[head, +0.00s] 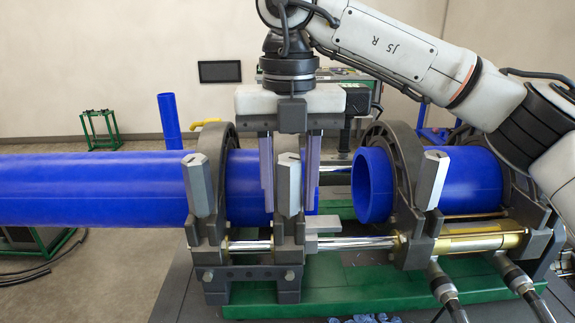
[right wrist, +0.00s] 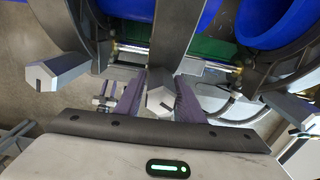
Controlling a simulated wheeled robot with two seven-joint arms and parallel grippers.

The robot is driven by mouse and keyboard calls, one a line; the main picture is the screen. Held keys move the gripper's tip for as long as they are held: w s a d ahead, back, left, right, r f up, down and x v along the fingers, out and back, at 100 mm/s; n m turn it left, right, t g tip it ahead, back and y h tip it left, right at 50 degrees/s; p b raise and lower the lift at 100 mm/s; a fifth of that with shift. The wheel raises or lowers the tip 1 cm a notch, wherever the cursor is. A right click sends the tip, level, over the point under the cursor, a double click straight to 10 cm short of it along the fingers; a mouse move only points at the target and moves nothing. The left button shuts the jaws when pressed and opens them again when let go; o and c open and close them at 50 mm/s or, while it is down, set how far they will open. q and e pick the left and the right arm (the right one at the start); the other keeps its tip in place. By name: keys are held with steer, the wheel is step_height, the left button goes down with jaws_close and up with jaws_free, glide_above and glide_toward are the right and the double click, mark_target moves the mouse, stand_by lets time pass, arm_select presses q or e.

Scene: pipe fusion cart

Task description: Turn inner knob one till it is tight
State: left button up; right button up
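A grey faceted knob (head: 288,184), seemingly inner knob one, stands upright on the second clamp from the left, in front of the blue pipe. My right gripper (head: 290,190) comes down from above with one purple finger on each side of this knob. In the right wrist view the knob (right wrist: 160,101) lies between the two fingers (right wrist: 162,90), with a gap visible on each side, so the gripper is open around it. My left gripper is not in view.
Other grey knobs stand on the left clamp (head: 199,185) and the right clamp (head: 431,180). A long blue pipe (head: 90,188) enters from the left; a shorter blue pipe (head: 470,180) sits at right, with a gap between their ends. Hoses attach at lower right.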

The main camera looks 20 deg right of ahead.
steer(key=c, duration=0.8)
steer(key=shift+m, duration=1.5)
steer(key=shift+f+m+b, duration=0.1)
steer(key=shift+m+b, duration=0.25)
steer(key=shift+m, duration=1.15)
